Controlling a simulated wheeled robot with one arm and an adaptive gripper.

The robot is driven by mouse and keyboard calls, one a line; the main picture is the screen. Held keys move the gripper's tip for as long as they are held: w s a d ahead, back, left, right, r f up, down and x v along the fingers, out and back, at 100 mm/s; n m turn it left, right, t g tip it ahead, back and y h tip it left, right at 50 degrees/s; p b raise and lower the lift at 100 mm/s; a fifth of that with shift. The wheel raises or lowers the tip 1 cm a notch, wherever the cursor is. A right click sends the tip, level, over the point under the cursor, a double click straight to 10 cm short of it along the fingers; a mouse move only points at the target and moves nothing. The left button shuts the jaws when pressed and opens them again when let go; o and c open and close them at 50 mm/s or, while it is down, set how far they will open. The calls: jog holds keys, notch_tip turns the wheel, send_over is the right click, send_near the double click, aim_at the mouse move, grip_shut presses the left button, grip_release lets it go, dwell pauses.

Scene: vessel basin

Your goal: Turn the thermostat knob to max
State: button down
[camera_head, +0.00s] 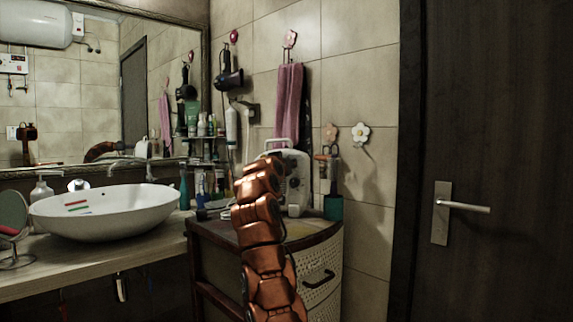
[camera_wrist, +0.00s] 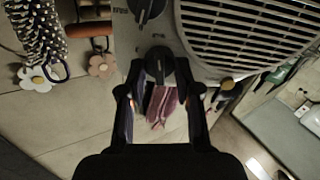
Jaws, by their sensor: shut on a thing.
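The heater (camera_head: 295,180) is a light grey box with a carrying handle, standing on the corner cabinet in the head view, partly hidden behind my copper-coloured arm. In the wrist view the heater (camera_wrist: 215,65) fills the top, with a slatted grille and two dark round knobs on its panel. The nearer knob (camera_wrist: 160,62) sits between the fingertips of my gripper (camera_wrist: 160,75), which is shut on it. The other knob (camera_wrist: 146,8) is at the top edge, clear of the fingers. The panel lettering is too small to read, so I cannot tell which knob is the thermostat. In the head view my gripper is hidden.
The cabinet (camera_head: 312,240) stands between the basin (camera_head: 105,212) and a dark door (camera_head: 510,120). A teal cup (camera_head: 333,206) is right of the heater. A pink towel (camera_head: 288,105) and a hair dryer (camera_head: 228,75) hang on the wall behind. Bottles crowd the left side.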

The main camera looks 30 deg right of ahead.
dwell(0.4)
jog(key=c, duration=0.8)
grip_release()
jog(key=shift+v, duration=5.95)
